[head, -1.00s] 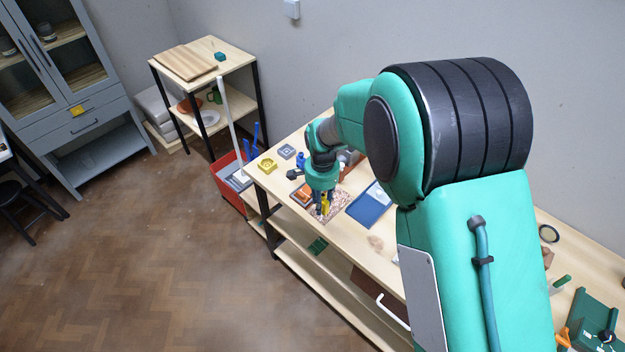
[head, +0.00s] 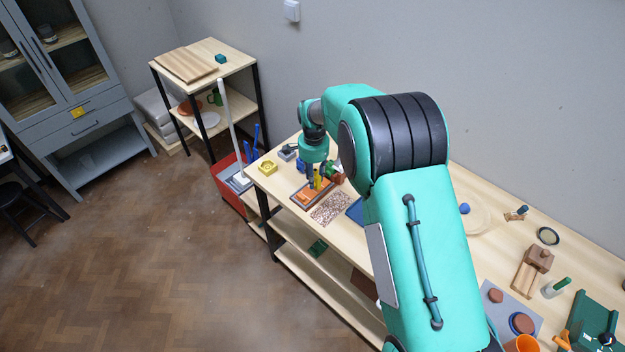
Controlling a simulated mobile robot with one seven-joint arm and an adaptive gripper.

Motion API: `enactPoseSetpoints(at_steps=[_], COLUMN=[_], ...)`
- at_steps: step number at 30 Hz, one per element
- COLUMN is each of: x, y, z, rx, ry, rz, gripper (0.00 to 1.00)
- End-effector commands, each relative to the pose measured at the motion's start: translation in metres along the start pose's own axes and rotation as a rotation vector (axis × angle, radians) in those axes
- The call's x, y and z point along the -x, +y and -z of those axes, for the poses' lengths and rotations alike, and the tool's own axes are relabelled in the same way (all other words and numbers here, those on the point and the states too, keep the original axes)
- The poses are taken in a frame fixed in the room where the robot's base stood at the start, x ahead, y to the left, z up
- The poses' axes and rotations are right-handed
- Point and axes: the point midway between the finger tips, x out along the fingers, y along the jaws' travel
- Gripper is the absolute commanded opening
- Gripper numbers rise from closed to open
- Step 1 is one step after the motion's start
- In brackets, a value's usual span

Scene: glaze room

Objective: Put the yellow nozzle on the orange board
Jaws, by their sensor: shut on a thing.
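The yellow nozzle (head: 317,180) is a small upright yellow piece between the fingers of my gripper (head: 316,181). My gripper points down and is shut on it. The orange board (head: 304,196), with a dark edge, lies on the long table. The nozzle is over the board's far right part in the head view. I cannot tell whether its lower end touches the board.
A speckled mat (head: 331,208) lies right of the board, and a blue board (head: 355,211) beyond it is partly behind my arm. A yellow block (head: 267,167) stands near the table's left end. A red object (head: 337,178) stands close to the gripper.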

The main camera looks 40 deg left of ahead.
Motion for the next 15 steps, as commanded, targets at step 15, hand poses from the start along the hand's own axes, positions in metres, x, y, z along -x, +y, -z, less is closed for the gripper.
enactPoseSetpoints(at_steps=[15], x=[-0.002], y=[-0.017], z=[0.012], rx=[0.000], ry=[0.000], rz=[0.000], gripper=[0.03])
